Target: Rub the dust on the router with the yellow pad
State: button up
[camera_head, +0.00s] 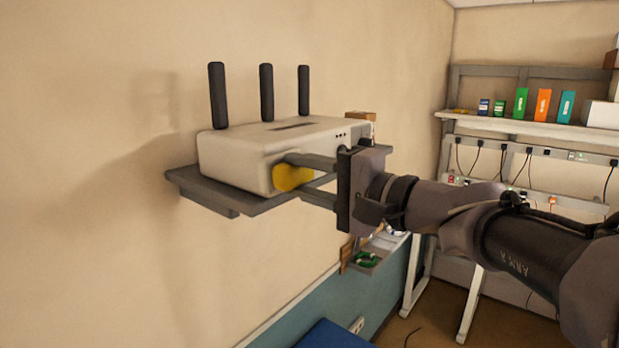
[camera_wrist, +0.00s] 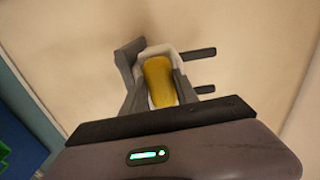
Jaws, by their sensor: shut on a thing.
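The router (camera_head: 235,160) is a pale box with three dark antennas, sitting on a grey wall shelf (camera_head: 215,190). My gripper (camera_head: 293,176) is shut on the yellow pad (camera_head: 296,178) and holds it at the router's front face. I cannot tell for sure whether the pad touches the face. In the wrist view the yellow pad (camera_wrist: 159,82) lies between the fingers, with part of the pale router (camera_wrist: 158,51) behind it and two antennas to the right. Dust on the router cannot be made out; the pad and fingers hide part of the face.
A small brown block (camera_head: 360,117) shows behind the router's right end. At the right, a white shelf (camera_head: 530,125) carries several coloured boxes, with cables hanging below it. A blue object (camera_head: 335,335) stands low at the bottom. The space left of the router is clear wall.

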aim_at(316, 172)
jog(key=shift+w+d+b, duration=0.55)
jog(key=shift+w+d, duration=2.75)
jog(key=shift+w, duration=1)
jog(key=s+a+b, duration=0.2)
jog(key=b, duration=0.1)
jog(key=s+a+b, duration=0.2)
jog(key=s+b, duration=0.1)
jog(key=shift+s+a+f, duration=0.15)
jog(key=shift+s, duration=0.1)
jog(key=shift+s+a, duration=0.3)
jog(key=shift+s, duration=0.15)
jog(key=shift+s+a+b, duration=0.75)
jog(key=shift+s+b, duration=0.2)
jog(key=shift+b, duration=0.05)
jog(key=shift+s+a, duration=0.25)
jog(key=shift+s, duration=0.05)
jog(key=shift+w+d, duration=0.1)
jog(key=shift+d, duration=0.15)
jog(key=shift+b+v, duration=1.15)
jog(key=shift+v, duration=1.7)
